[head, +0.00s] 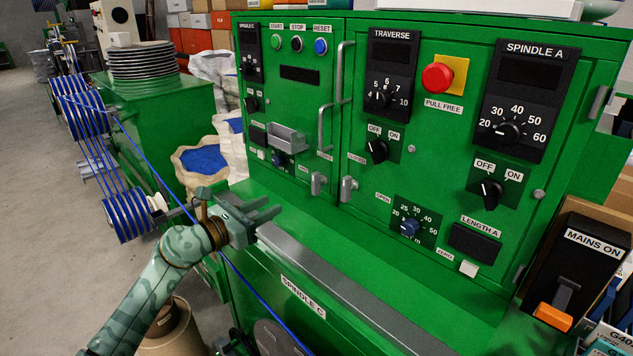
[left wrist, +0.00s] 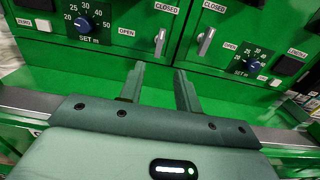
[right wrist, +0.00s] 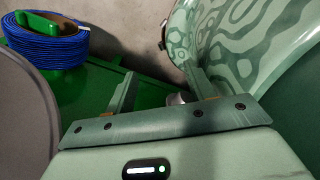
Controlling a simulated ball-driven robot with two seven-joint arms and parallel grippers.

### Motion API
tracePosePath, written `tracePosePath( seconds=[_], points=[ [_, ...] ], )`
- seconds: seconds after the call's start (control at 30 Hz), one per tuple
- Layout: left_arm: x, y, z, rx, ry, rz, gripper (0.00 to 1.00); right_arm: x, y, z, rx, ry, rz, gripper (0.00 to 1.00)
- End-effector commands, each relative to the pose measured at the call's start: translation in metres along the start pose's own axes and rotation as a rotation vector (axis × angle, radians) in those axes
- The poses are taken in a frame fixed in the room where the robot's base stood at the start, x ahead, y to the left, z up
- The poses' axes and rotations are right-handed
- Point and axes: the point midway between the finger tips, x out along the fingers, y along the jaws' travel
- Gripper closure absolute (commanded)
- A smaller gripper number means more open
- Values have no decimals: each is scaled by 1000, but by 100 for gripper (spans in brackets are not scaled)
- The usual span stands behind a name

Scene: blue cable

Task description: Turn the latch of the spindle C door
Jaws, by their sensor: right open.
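The left upper green door, headed SPINDLE C (head: 249,26), has a silver latch (head: 318,183) at its lower right corner. The latch also shows in the left wrist view (left wrist: 160,42), its lever about upright below a CLOSED label. A second silver latch (head: 348,188) sits beside it on the right door, also in the left wrist view (left wrist: 206,40). My left gripper (head: 268,205) is open and empty, in front of and below the latches, apart from them. My right gripper (right wrist: 160,88) is open; a small silver part (right wrist: 178,98) shows between its fingers, partly hidden.
A green ledge (head: 370,250) runs below the doors, above a front panel also labelled SPINDLE C (head: 303,283). Silver door handles (head: 325,128) stick out. Blue cable (head: 258,292) runs past my left arm from blue reels (head: 128,215). A blue coil (right wrist: 45,42) lies near my right gripper.

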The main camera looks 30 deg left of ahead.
Motion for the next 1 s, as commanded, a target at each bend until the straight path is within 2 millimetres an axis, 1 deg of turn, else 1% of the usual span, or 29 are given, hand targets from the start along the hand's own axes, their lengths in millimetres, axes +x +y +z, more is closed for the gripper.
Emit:
tracePosePath(
  seconds=[0.03,0.17,0.2,0.4,0.5,0.6,0.7,1.0],
  points=[
    [11,-1,2,-2,-4,-2,66,-1,-2,3,1,-5,-3,46],
    [44,0,2,-3,-5,-1,66,1,-8,12,2,-17,-11,46],
    [55,0,1,-4,-5,-1,66,2,-9,12,2,-19,-12,46],
    [103,0,0,-4,-3,0,66,10,-8,10,2,-18,-11,46],
    [121,-1,0,-2,-2,-2,66,14,-8,10,2,-18,-11,46],
    [134,0,-1,-3,-1,0,66,16,-8,11,1,-19,-11,46],
    [141,0,0,-1,0,-1,66,18,-6,12,0,-20,-9,46],
    [143,-1,1,0,-1,-1,66,17,-3,12,-1,-20,-6,46]
  ],
)
